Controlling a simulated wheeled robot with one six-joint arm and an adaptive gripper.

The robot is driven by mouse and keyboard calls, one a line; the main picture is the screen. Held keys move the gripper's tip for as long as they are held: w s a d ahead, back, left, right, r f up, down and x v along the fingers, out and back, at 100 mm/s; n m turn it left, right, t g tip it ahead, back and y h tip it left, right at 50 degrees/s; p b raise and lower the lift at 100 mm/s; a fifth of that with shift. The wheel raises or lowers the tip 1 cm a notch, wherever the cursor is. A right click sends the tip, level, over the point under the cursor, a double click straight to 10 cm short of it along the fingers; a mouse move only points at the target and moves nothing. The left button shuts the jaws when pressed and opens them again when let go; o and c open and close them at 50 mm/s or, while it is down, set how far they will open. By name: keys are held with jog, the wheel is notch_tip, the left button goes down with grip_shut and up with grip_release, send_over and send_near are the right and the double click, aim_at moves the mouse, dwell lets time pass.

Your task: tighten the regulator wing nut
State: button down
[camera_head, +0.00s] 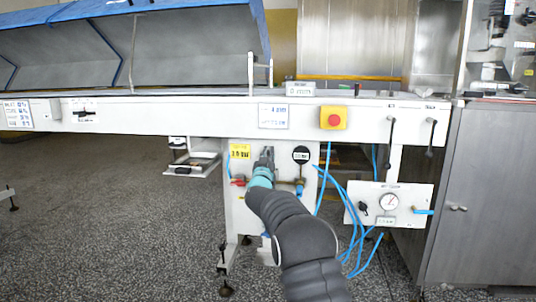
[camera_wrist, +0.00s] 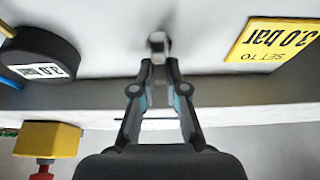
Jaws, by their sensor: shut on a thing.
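The regulator wing nut (camera_wrist: 158,42) shows in the wrist view as a small grey metal piece in front of the white panel. My gripper (camera_wrist: 158,62) is shut on it, with both fingertips meeting at its near end. In the head view my gripper (camera_head: 266,156) reaches the white panel between a yellow label and a dark round gauge, and it hides the wing nut there. The yellow label (camera_wrist: 268,35) reads "SET TO 3.0 bar" upside down in the wrist view. The black gauge (camera_wrist: 38,62) reads 3.0; it also shows in the head view (camera_head: 301,155).
A red emergency button (camera_head: 334,120) on a yellow box sits on the beam above right. Loose blue hoses (camera_head: 352,215) hang right of my arm. A second panel (camera_head: 412,190) with a dial gauge stands at the right. The floor at left is mostly clear.

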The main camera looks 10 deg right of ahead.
jog(key=shift+m, duration=0.3)
jog(key=m+g+h, duration=0.1)
jog(key=m, duration=0.3)
jog(key=m+g+h+p, duration=0.1)
jog(key=m+h, duration=0.1)
jog(key=m, duration=0.2)
jog(key=m+g+h, duration=0.2)
jog(key=m, duration=0.2)
jog(key=shift+s+d+m, duration=0.1)
jog(key=shift+d+m, duration=0.2)
jog(key=shift+d, duration=0.05)
jog(key=m+g+p, duration=0.1)
jog(key=m, duration=0.1)
jog(key=m+g+p, duration=0.1)
jog(key=m+p, duration=0.1)
jog(key=m, duration=0.1)
jog(key=shift+d+f, duration=0.1)
jog(key=shift+f, duration=0.1)
jog(key=shift+d+f+m+g+p, duration=0.15)
jog(key=shift+m+g+p, duration=0.35)
jog(key=shift+m, duration=0.55)
jog(key=shift+a+f+m+g+p, duration=0.15)
jog(key=shift+m+g+p, duration=0.35)
jog(key=shift+m, duration=0.55)
jog(key=shift+d+f, duration=0.1)
jog(key=c, duration=1.2)
grip_release()
